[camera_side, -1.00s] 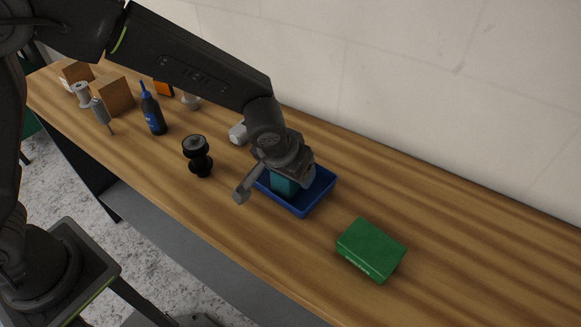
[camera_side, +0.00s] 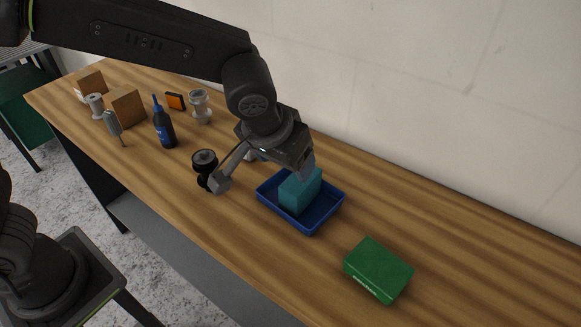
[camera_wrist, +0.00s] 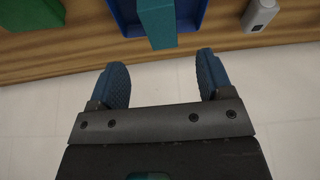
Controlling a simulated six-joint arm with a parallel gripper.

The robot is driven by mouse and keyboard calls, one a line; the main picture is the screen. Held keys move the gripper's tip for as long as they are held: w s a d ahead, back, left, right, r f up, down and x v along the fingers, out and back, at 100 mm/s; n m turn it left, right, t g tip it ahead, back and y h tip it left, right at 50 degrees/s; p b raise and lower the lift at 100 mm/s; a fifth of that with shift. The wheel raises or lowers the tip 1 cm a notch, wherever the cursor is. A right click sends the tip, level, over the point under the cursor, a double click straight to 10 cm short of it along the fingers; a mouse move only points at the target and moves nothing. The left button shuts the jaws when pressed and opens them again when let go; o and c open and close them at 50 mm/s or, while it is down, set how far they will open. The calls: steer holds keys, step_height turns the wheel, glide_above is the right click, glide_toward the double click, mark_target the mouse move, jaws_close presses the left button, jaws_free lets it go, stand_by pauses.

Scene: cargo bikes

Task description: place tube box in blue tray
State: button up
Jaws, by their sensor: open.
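The teal tube box (camera_side: 300,191) stands inside the blue tray (camera_side: 327,212), toward its left part. My gripper (camera_side: 262,176) is above and to the left of the tray, open and empty, apart from the box. In the wrist view the open fingers (camera_wrist: 164,80) show with nothing between them. The box (camera_wrist: 157,22) and the blue tray (camera_wrist: 128,18) show at the top of that view, beyond the fingertips.
A green box (camera_side: 379,269) lies right of the tray. A black object (camera_side: 205,165) stands close to my left finger. A dark bottle (camera_side: 164,125), wooden blocks (camera_side: 125,107), a grey object (camera_side: 200,105) and an orange item (camera_side: 175,101) are farther left. The wall is behind.

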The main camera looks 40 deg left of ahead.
steer(key=s+a+r, duration=0.3)
steer(key=a, duration=0.3)
steer(key=s+a+r, duration=0.4)
steer(key=a, duration=0.2)
steer(key=s+a+t, duration=0.1)
steer(key=s+a, duration=0.6)
steer(key=s, duration=0.2)
steer(key=shift+s+f, duration=0.35)
steer(key=shift+f, duration=0.1)
